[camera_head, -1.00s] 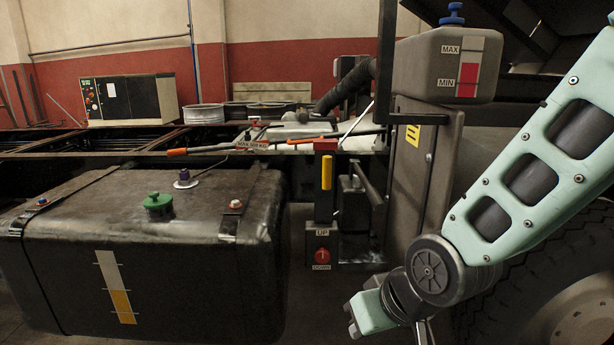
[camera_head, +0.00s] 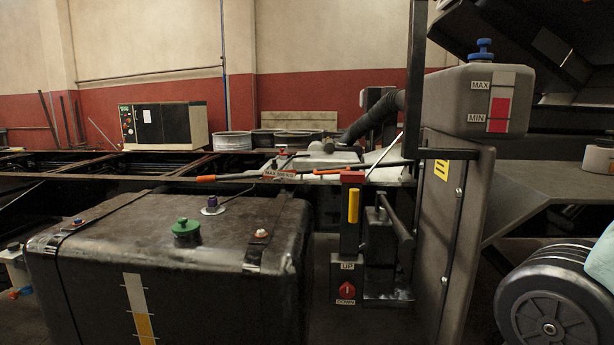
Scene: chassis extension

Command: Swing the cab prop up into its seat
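A tall black upright bar (camera_head: 416,75) stands right of centre, with a short black bracket (camera_head: 448,153) at its foot. A shorter grey lever bar (camera_head: 396,222) leans beside the pump unit below it. I cannot tell for sure which of these is the cab prop. The dark raised cab underside (camera_head: 510,40) fills the upper right corner. The pump unit has a yellow handle (camera_head: 353,206) and a red UP/DOWN knob (camera_head: 347,290).
A black tank (camera_head: 210,285) with a green cap (camera_head: 186,228) fills the lower left. A grey reservoir (camera_head: 478,100) with a blue cap tops a tall grey panel (camera_head: 458,215). A grey fender (camera_head: 545,180) lies right.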

